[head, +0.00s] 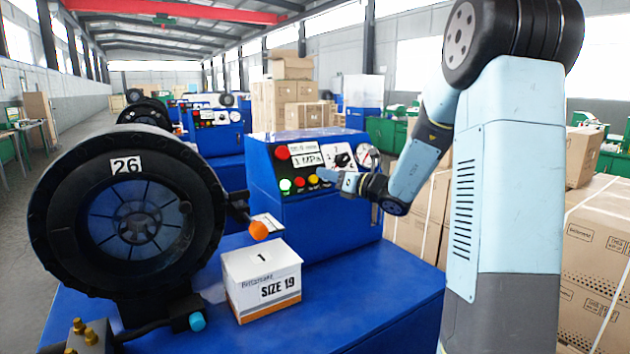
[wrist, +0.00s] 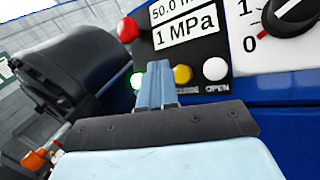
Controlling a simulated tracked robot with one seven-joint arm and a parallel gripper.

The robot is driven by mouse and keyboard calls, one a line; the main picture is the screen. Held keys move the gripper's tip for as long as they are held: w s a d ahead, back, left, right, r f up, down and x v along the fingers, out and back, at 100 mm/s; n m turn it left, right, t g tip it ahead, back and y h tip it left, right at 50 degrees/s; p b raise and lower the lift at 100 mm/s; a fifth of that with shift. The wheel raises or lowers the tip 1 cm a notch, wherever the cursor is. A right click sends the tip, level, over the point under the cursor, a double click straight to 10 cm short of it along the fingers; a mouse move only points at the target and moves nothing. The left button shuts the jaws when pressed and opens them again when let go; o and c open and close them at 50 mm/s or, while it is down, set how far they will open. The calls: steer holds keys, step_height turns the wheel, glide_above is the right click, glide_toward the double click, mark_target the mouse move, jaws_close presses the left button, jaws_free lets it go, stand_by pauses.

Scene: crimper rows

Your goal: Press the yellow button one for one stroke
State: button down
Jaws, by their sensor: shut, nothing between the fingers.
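The yellow button (head: 313,180) sits in the lower button row on the sloped front panel of the blue machine. In the wrist view the yellow button (wrist: 183,74) shows just right of my fingers. My gripper (head: 322,174) is shut and empty, its tips close to the panel. In the wrist view the fingers (wrist: 157,72) point at the row between the lit green button (wrist: 137,80) and the yellow one. The small red button (head: 299,182) shows in the head view; my fingers seem to hide it in the wrist view. I cannot tell whether the fingertips touch anything.
A white button (wrist: 215,68) marked OPEN lies right of the yellow one. A large red knob (wrist: 128,29) and a 1 MPa display (wrist: 190,28) are above. A black crimper head (head: 50,200) and a SIZE 19 box (head: 262,285) stand at left and front.

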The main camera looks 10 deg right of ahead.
steer(key=shift+w+a+f, duration=0.2)
steer(key=shift+w+f, duration=0.3)
steer(key=shift+w, duration=0.15)
steer(key=shift+w, duration=0.1)
stand_by(1.7)
steer(key=shift+w+a+f, duration=0.1)
steer(key=shift+w+f, duration=0.05)
steer(key=shift+w, duration=0.05)
steer(key=shift+w+a+f, duration=0.1)
steer(key=shift+w+f, duration=0.15)
steer(key=shift+w, duration=0.1)
stand_by(0.9)
steer(key=shift+s+r, duration=0.1)
stand_by(0.3)
steer(key=shift+s+d+r, duration=0.2)
steer(key=shift+s+r, duration=0.2)
steer(key=shift+s, duration=0.2)
steer(key=shift+s+d+r, duration=0.2)
steer(key=shift+s+r, duration=0.25)
steer(key=shift+s, duration=0.2)
steer(key=shift+s+d+r, duration=0.25)
steer(key=shift+s+r, duration=0.25)
steer(key=shift+s, duration=0.2)
steer(key=shift+s+d+r, duration=0.2)
steer(key=shift+s+r, duration=0.25)
steer(key=shift+s, duration=0.2)
